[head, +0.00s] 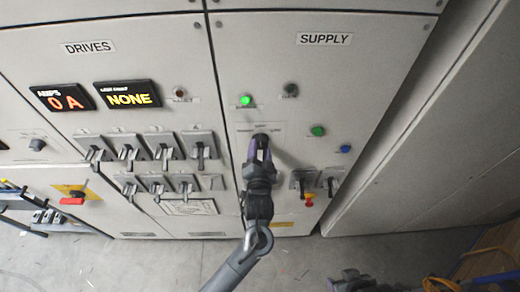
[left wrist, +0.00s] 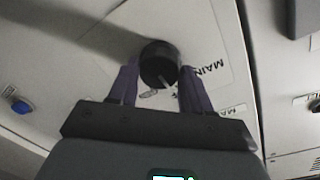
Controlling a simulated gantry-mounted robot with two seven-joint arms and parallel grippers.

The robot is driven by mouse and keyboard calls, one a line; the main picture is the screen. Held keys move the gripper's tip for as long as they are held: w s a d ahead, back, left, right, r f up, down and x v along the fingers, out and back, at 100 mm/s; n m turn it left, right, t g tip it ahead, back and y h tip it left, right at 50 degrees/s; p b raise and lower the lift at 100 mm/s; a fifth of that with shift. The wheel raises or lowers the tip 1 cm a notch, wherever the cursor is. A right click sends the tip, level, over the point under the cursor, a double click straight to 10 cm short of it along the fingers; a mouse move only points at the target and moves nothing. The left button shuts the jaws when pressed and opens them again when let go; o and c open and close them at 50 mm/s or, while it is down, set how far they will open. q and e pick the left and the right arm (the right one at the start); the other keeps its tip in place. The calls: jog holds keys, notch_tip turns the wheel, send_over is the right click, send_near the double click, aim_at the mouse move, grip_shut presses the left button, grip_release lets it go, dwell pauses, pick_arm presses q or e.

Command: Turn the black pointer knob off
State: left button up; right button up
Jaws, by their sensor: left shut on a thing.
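The black pointer knob (left wrist: 160,62) is round and dark, with a pale line on its face, on a white plate lettered "MAIN" in the left wrist view. In the head view the knob (head: 261,137) is mostly hidden behind my left gripper (head: 260,155), on the SUPPLY panel. The purple fingers of my left gripper (left wrist: 158,88) stand on either side of the knob and are shut on it. Which marking the pointer faces cannot be read. A dark mechanism at the bottom edge of the head view seems to be my right gripper (head: 360,281); its jaws cannot be made out.
A lit green lamp (head: 246,100), a green button (head: 318,131) and a blue button (head: 345,149) are around the knob. Switch handles (head: 303,180) and a red-yellow switch (head: 309,199) are at lower right. The DRIVES panel's display (head: 134,94) reads NONE. Floor (head: 150,262) is open below.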

pick_arm(q)
jog(key=shift+m, duration=0.3)
dwell(0.4)
jog(key=o, duration=1.1)
jog(key=shift+c, duration=0.2)
jog(key=shift+s, duration=0.65)
jog(key=s+b, duration=0.2)
jog(key=s, duration=0.7)
jog(key=shift+s+r+b, duration=0.25)
jog(key=shift+r+b, duration=0.05)
jog(key=shift+b, duration=0.05)
